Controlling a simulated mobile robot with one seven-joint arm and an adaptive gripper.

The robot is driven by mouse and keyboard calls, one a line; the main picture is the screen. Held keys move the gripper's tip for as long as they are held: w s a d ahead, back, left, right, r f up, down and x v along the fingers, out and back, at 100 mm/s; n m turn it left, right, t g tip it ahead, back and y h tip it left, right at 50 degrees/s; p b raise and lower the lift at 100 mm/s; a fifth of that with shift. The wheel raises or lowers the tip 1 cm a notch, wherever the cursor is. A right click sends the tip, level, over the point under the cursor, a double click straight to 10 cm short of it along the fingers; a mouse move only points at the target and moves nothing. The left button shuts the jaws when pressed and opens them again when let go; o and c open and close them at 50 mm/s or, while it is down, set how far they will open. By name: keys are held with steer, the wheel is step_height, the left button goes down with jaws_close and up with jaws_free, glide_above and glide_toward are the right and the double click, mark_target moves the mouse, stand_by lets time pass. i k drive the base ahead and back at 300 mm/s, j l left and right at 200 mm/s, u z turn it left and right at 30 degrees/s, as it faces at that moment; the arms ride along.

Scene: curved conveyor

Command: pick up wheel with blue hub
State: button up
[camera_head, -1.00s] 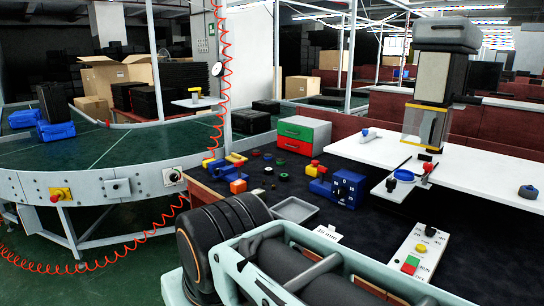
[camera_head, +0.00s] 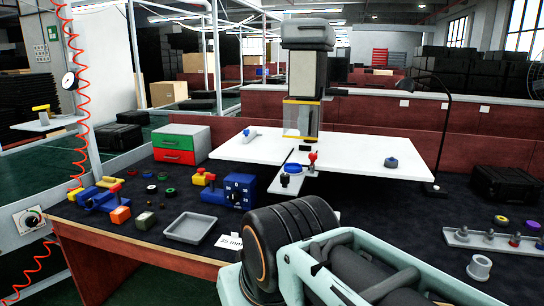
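I cannot make out a wheel with a blue hub for certain. Several small dark round pieces lie on the dark bench top at the left. One is a black disc (camera_head: 151,189), another a green-topped disc (camera_head: 169,179); they are too small to tell the hubs. A dark bluish round piece (camera_head: 391,162) sits on the white raised board, and I cannot tell whether it is a wheel. My arm fills the lower middle of the view and hides part of the bench. My gripper is not in view.
A grey tray (camera_head: 190,228) lies near the bench's front edge. Behind it stand a blue block with numbers (camera_head: 240,191) and a green-and-red drawer box (camera_head: 180,146). A grey holder with coloured pieces (camera_head: 490,240) is at the right. Dark bench surface between the small parts is bare.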

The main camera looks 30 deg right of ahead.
mark_target(390, 164)
steer(key=z, duration=1.65)
steer(key=i+l, duration=0.1)
steer(key=i, duration=0.4)
